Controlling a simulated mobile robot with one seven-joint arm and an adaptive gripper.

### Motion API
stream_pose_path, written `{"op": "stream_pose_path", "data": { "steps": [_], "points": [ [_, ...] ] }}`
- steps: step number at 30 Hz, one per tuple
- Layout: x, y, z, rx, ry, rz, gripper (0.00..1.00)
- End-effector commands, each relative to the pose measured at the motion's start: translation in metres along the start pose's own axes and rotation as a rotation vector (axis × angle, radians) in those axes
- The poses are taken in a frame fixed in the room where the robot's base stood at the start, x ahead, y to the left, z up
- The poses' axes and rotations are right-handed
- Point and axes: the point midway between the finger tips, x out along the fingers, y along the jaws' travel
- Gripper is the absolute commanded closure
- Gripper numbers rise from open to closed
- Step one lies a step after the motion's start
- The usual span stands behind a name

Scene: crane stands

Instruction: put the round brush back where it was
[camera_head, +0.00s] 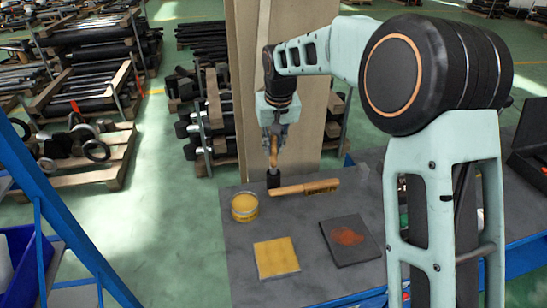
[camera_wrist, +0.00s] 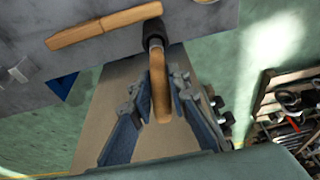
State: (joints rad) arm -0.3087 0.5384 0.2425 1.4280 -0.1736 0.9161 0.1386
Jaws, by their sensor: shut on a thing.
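My gripper (camera_head: 274,136) is shut on the round brush (camera_head: 273,178), gripping its wooden handle. The brush hangs roughly upright with its dark head down, near the back edge of the grey table (camera_head: 222,240). I cannot tell whether the head touches the tabletop. In the wrist view, the fingers of my gripper (camera_wrist: 163,88) lie on both sides of the round brush's handle (camera_wrist: 159,100), and its dark head (camera_wrist: 154,36) points at the table. A long wooden-handled brush (camera_head: 300,188) lies just right of the head; it also shows in the wrist view (camera_wrist: 100,27).
A yellow tin (camera_head: 245,207) stands left of the round brush. A yellow pad (camera_head: 276,257) and a dark plate with a reddish patch (camera_head: 350,240) lie nearer the front. A tall board (camera_head: 300,80) stands behind the table. A dark open case (camera_head: 528,150) is far right.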

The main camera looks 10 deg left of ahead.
Motion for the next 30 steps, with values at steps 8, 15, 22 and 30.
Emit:
{"op": "stream_pose_path", "data": {
  "steps": [8, 15, 22, 30],
  "points": [
    [0.033, 0.000, 0.010, -0.001, -0.001, 0.001, 1.00],
    [0.033, 0.000, 0.010, 0.000, 0.000, 0.000, 1.00],
    [0.036, 0.000, 0.011, -0.001, -0.001, 0.000, 0.73],
    [0.036, 0.000, 0.011, -0.001, -0.001, 0.000, 0.67]
  ]
}}
